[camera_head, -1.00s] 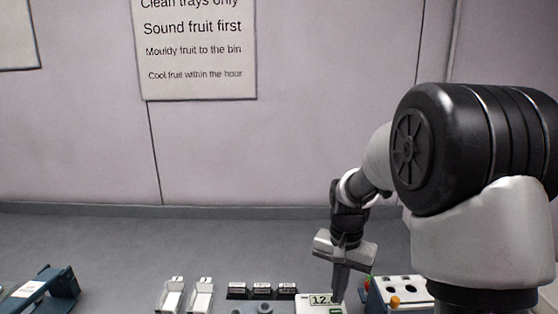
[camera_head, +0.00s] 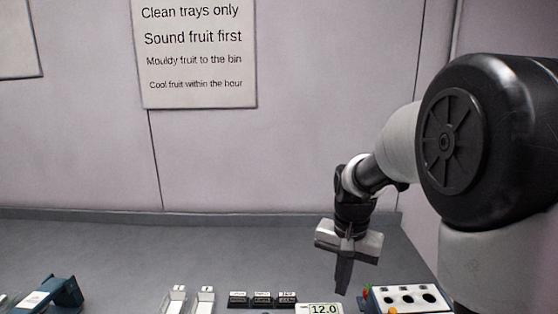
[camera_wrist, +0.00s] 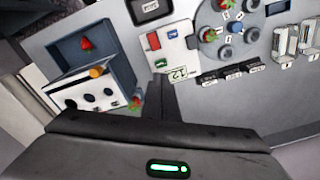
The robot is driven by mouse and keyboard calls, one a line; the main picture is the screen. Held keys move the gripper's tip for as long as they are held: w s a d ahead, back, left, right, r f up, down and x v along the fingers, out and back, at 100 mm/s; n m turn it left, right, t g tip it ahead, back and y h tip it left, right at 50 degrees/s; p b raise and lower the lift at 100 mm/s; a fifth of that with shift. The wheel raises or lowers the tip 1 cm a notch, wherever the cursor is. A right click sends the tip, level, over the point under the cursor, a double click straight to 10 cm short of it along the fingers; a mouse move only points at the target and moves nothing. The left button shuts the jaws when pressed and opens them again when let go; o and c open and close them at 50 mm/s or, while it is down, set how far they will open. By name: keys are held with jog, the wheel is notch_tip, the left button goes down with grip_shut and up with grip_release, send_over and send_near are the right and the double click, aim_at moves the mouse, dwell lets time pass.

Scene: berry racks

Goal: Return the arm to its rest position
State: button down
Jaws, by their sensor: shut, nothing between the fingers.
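My gripper (camera_head: 343,284) hangs fingers-down above the right part of the grey worktop in the head view. Its fingers are together and hold nothing. They also show in the wrist view (camera_wrist: 164,90).
In the wrist view the white holed box (camera_wrist: 84,95) has an orange knob and a red berry (camera_wrist: 87,43) behind it. A round plate (camera_wrist: 228,34) bears several berries. Black labelled blocks (camera_head: 262,299), white holders (camera_head: 205,300) and a blue rack (camera_head: 58,292) line the worktop's front.

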jog(key=s+r+n+t+p, duration=0.4)
jog(key=s+r+n+t, duration=0.1)
jog(key=s+r, duration=1.1)
jog(key=s, duration=0.3)
jog(key=shift+s+r, duration=0.25)
jog(key=shift+r, duration=0.15)
dwell(0.6)
